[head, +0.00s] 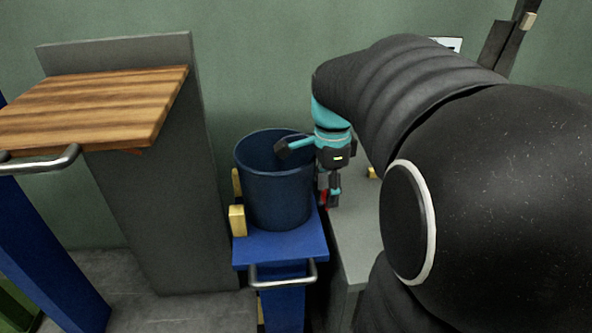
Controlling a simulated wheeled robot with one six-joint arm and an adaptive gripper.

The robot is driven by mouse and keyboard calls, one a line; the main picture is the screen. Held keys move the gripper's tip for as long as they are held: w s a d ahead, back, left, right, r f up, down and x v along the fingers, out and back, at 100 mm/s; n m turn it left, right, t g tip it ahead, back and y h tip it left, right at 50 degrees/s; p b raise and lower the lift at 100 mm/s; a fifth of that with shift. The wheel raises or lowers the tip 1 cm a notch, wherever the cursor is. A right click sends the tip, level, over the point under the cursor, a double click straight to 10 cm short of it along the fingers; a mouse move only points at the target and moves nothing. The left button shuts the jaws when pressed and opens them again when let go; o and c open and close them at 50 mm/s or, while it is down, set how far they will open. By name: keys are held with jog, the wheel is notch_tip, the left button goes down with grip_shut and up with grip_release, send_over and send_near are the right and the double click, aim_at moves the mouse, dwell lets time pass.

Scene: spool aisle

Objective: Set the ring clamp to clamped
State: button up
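My gripper (334,194) hangs fingers down at the right side of a dark blue bucket (278,195). Its fingers are small and dark in this view, so I cannot tell whether they are open or shut. A small red part (324,199) shows right at the fingertips, mostly hidden by them; it may belong to the ring clamp. I cannot make out the rest of the clamp or its setting. I cannot tell whether the fingers touch the red part.
A grey surface (353,235) lies to the right. A wooden top (95,103) and grey panel (165,200) are at left. My arm hides much of the right.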

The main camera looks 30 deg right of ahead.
jog(key=shift+r, duration=0.15)
notch_tip(320, 180, up, 12)
dwell(0.7)
